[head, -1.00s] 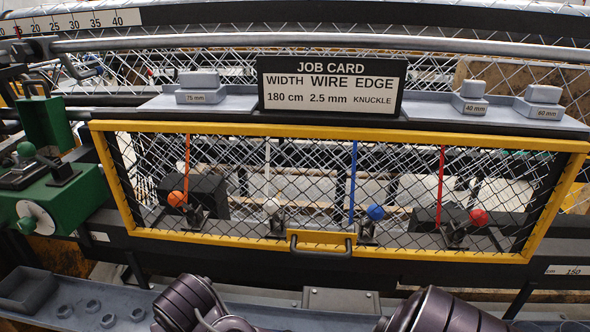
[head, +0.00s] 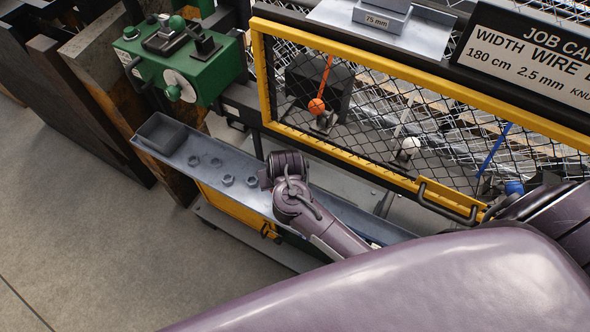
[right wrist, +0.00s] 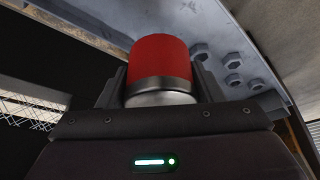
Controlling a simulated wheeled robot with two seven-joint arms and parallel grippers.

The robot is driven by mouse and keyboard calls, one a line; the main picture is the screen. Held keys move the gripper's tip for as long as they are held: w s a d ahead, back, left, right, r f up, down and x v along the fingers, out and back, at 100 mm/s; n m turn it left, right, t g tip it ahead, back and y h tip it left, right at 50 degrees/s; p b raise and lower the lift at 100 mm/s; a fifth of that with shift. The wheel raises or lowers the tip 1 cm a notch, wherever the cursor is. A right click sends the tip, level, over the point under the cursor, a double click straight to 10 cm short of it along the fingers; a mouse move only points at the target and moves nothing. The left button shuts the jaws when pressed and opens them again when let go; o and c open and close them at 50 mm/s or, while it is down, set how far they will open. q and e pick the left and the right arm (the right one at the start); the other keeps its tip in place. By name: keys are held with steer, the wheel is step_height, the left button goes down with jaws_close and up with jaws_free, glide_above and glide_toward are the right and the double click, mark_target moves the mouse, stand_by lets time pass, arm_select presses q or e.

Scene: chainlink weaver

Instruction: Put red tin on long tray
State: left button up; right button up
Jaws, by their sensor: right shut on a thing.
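The red tin (right wrist: 160,62) has a red body and a silver band at its near end. In the right wrist view it is between the fingers of my right gripper (right wrist: 160,88), which is shut on it. The long tray (head: 326,207) is a narrow grey-blue shelf below the yellow-framed mesh guard in the head view. Its surface with hex nuts also shows behind the tin in the right wrist view (right wrist: 275,45). I cannot tell the gap between tin and tray. In the head view a purple arm part of mine covers the tray's middle, and neither gripper is visible.
Several hex nuts (head: 226,180) and an open grey bin (head: 163,135) occupy the tray's left part. A green machine box (head: 180,70) stands behind that end. The mesh guard (head: 345,150) with its black handle (head: 445,205) rises behind the tray. Open floor (head: 70,240) lies in front.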

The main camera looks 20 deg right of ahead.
step_height(320, 180, down, 4)
steer(key=shift+w+a+r, duration=0.1)
steer(key=shift+r, duration=0.15)
step_height(320, 180, down, 4)
steer(key=shift+r, duration=0.1)
steer(key=shift+f, duration=0.5)
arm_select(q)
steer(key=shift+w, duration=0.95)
arm_select(e)
steer(key=o, duration=1.1)
steer(key=shift+r, duration=0.2)
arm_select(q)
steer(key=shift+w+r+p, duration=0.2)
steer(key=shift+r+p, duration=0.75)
arm_select(e)
steer(key=v, duration=1.1)
steer(key=shift+r, duration=0.4)
